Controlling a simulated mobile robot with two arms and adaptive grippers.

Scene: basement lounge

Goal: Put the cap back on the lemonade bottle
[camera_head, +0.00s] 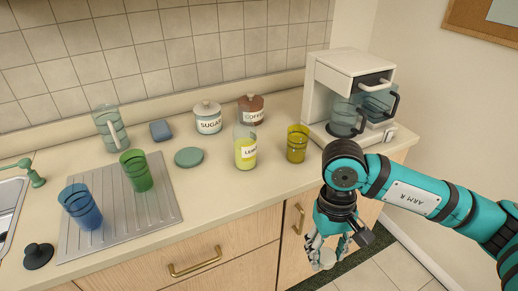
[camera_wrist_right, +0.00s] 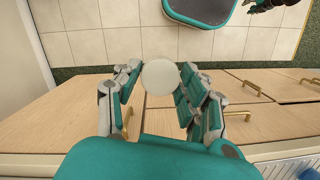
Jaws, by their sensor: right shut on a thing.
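The lemonade bottle (camera_head: 245,152) stands upright on the counter, clear with yellow-green liquid and a white label. No cap shows on its top. My right gripper (camera_head: 326,250) is below and to the right of the bottle in the picture, pointing down in front of the drawers, apart from the bottle. It is shut on a round off-white cap (camera_wrist_right: 160,77), which sits between the fingers in the right wrist view. Fingers partly hide the cap in the head view. My left gripper is not in the head view.
An olive glass (camera_head: 297,144) stands right of the bottle, with the coffee jar (camera_head: 250,110) and sugar jar (camera_head: 208,118) behind. A teal disc (camera_head: 189,157) lies left. A coffee machine (camera_head: 324,79) stands at right. The counter before the bottle is clear.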

